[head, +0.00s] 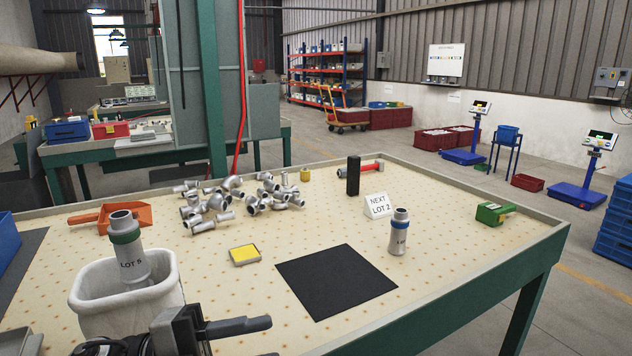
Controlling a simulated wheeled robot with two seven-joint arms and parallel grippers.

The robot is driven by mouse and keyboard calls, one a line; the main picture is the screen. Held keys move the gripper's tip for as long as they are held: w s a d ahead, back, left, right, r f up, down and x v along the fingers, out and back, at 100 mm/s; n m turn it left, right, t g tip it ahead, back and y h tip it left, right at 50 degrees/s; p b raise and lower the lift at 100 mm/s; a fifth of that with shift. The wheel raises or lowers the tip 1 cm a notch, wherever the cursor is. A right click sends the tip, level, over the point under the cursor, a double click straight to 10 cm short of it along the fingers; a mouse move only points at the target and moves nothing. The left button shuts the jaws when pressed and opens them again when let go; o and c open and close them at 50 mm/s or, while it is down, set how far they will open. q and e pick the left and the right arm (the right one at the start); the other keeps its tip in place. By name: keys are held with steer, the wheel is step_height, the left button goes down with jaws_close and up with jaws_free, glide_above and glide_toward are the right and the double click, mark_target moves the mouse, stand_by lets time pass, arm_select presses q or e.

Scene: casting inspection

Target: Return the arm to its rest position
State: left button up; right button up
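My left gripper (268,339) is low at the bottom left edge, in front of the white bin. One dark finger points right; only a sliver of the other shows at the bottom edge, with a gap between them and nothing seen in it. A grey casting marked LOT 5 (131,262) with a green band stands slightly tilted in the white bin (95,318), apart from the gripper. Another grey casting with a blue band (398,238) stands upright on the table (450,270), right of the black mat (330,283). My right gripper is out of view.
Several small pipe fittings (240,195) lie heaped mid-table. A yellow-topped block (244,255), orange scoop (105,216), black block (353,175), NEXT LOT 2 sign (377,205) and green object (493,213) stand around. The mat and the table's right front are clear.

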arm_select(q)
steer(key=w+a+f+n+t+y, duration=0.1)
steer(key=a+f+n+t+y, duration=0.1)
steer(key=f+n+t+y, duration=0.7)
steer(key=w+a+f+n+t+y, duration=0.1)
steer(key=a+f+n+t+y, duration=0.2)
steer(key=n, duration=0.9)
steer(key=s+f+n+g+y, duration=0.4)
steer(key=s+f, duration=0.7)
steer(key=f, duration=0.3)
steer(key=n+g, duration=0.1)
steer(key=n, duration=0.1)
steer(key=shift+d+f+n, duration=0.15)
steer(key=shift+f+n, duration=0.05)
steer(key=shift+n, duration=0.2)
